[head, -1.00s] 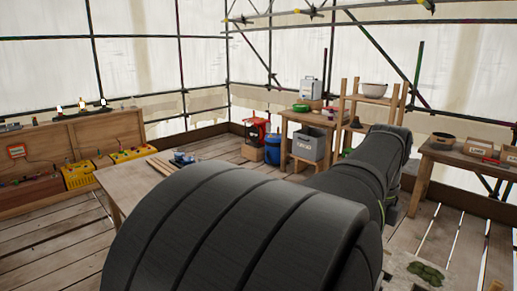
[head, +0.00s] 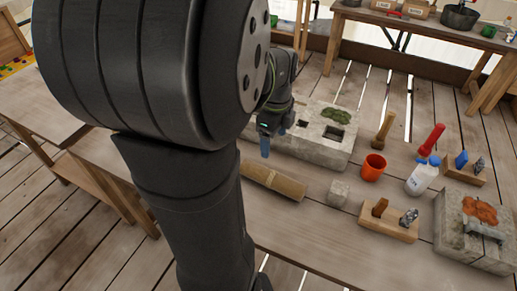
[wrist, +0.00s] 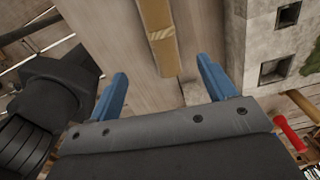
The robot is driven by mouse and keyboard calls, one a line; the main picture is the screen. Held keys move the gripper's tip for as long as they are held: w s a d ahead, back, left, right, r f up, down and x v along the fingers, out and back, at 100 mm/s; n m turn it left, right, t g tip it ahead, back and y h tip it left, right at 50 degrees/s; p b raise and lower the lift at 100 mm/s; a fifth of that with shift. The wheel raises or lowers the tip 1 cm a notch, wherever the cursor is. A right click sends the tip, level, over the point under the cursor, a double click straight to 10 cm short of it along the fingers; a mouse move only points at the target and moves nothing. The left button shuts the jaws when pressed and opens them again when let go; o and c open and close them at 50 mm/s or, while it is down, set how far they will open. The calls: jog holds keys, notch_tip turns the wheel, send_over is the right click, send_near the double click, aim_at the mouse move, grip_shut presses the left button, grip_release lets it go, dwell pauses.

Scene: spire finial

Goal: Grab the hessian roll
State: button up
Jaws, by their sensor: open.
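The hessian roll (head: 273,182) is a brown, tan-ended cylinder lying on the wooden table, partly hidden at its left by my arm in the head view. In the wrist view the roll (wrist: 158,30) lies ahead of the fingers, in line with the gap between them. My gripper (head: 265,147) shows in the head view only as a blue fingertip, above and behind the roll. In the wrist view my gripper (wrist: 161,70) has its two blue fingers wide apart with nothing between them. It is apart from the roll.
A stone block (head: 300,148) with square holes and moss stands behind the roll. To its right are a small stone cube (head: 338,193), an orange cup (head: 373,168), a white bottle (head: 421,179) and a wooden tool block (head: 388,222). The table front is bare.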

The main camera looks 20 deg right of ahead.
aim_at(273, 175)
notch_tip(273, 175, down, 17)
jog(key=shift+s+d+f, duration=0.1)
jog(key=shift+s+f, duration=0.05)
jog(key=shift+f, duration=0.05)
dwell(0.5)
jog(key=c, duration=1.2)
jog(key=shift+r, duration=0.1)
jog(key=shift+c, duration=0.2)
